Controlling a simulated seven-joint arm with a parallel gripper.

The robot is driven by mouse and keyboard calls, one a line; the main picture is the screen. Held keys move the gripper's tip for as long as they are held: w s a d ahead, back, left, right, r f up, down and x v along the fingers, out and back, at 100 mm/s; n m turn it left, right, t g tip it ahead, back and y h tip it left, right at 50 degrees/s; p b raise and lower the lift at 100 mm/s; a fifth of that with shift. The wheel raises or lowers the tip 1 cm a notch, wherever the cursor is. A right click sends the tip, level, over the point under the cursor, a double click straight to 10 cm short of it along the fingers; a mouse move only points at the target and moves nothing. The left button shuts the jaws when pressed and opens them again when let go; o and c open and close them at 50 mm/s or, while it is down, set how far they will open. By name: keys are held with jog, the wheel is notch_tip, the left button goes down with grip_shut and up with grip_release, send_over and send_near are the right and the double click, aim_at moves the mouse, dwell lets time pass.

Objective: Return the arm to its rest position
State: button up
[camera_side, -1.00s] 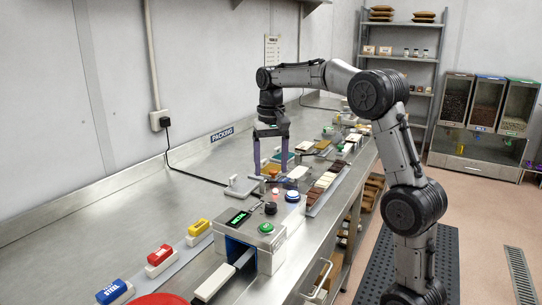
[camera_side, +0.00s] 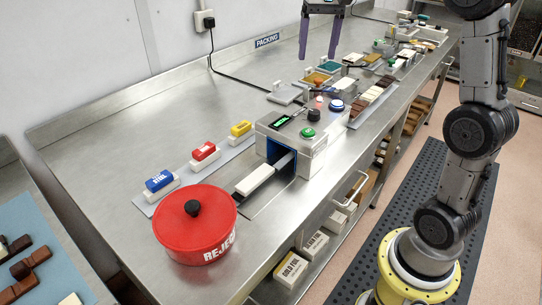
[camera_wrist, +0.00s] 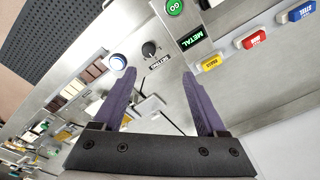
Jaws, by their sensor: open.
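My gripper (camera_side: 318,45) hangs at the top of the side view, fingers pointing down, above the back part of the steel bench (camera_side: 110,140). Its two purple fingers are apart with nothing between them. The wrist view shows the same open gripper (camera_wrist: 159,75), with the bench and its devices beyond the fingertips. Most of my wrist and forearm lies outside the side view. The detector box (camera_side: 318,150) with a green button and lit display stands below, apart from my gripper. In the wrist view its display reads METAL (camera_wrist: 193,42).
A red lidded REJECT pot (camera_side: 185,235) stands at the bench's near end. Blue, red and yellow labelled blocks (camera_side: 205,153) line the strip behind. A tray of chocolate bars (camera_side: 372,102) and small stations fill the far right. The bench's back left is clear.

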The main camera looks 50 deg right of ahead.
jog(key=s+a+n+t, duration=0.3)
jog(key=s+a+n, duration=0.1)
jog(key=s+a, duration=0.85)
jog(key=s+f+n+t, duration=0.1)
jog(key=s+f+n, duration=0.3)
jog(key=s+f, duration=0.5)
jog(key=shift+a+f+t, duration=0.3)
jog(key=shift+a+f, duration=0.15)
jog(key=shift+f, duration=0.5)
